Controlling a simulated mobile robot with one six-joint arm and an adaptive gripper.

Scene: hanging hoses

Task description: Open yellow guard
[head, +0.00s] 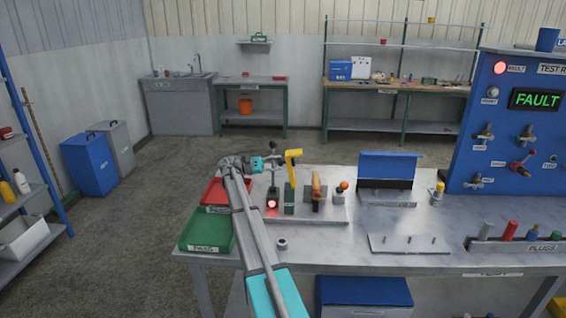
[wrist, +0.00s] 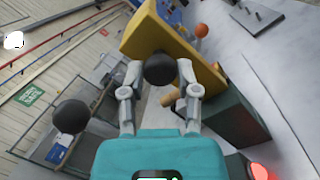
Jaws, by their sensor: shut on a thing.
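The yellow guard (head: 293,155) stands raised above a dark green block (head: 289,198) on the bench fixture. In the wrist view the guard (wrist: 150,38) is a tilted yellow plate with a round black knob (wrist: 160,69) in front of it. My gripper (wrist: 160,74) has one finger on each side of the knob and is shut on it. In the head view my gripper (head: 275,161) reaches the guard from the left. The fingertips are too small there to make out.
A red light (head: 271,204) glows beside the block. An orange-brown handle (head: 316,187) and an orange ball knob (head: 343,186) stand to the right. Another dark ball (wrist: 70,116) is left of my gripper. Red (head: 215,191) and green (head: 208,230) trays lie at left.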

